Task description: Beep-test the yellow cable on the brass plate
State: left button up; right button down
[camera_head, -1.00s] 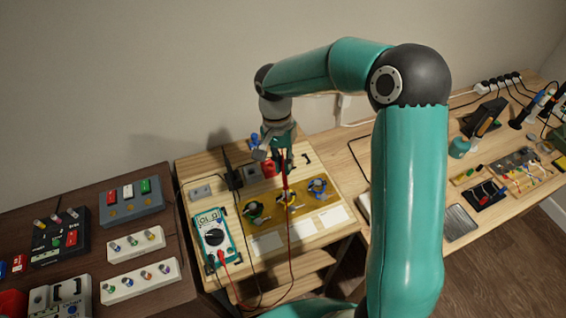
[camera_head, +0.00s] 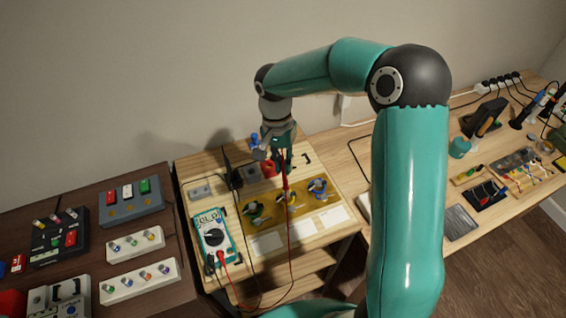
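The brass plate (camera_head: 270,209) lies on the light wooden bench. Three coiled cables sit on it: green at left, the yellow cable (camera_head: 290,199) in the middle, blue at right. My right gripper (camera_head: 284,167) points down just behind the yellow cable. It appears shut on the red probe (camera_head: 285,183), whose tip is over or near the yellow cable; I cannot tell whether it touches. The red lead hangs down from there to the teal multimeter (camera_head: 214,236). My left gripper is not in view.
A black upright holder (camera_head: 234,175) and a red item (camera_head: 268,169) stand behind the plate. White label cards (camera_head: 300,230) lie in front of it. The dark table (camera_head: 150,212) at left holds strips and boxes. The bench at right holds tools and boards.

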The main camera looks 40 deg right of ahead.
jog(key=shift+f+b, duration=0.45)
jog(key=shift+f, duration=0.05)
dwell(2.6)
jog(key=shift+r, duration=0.15)
notch_tip(320, 180, up, 2)
jog(key=shift+r+p, duration=0.1)
jog(key=shift+p, duration=0.8)
jog(key=shift+r, duration=1.8)
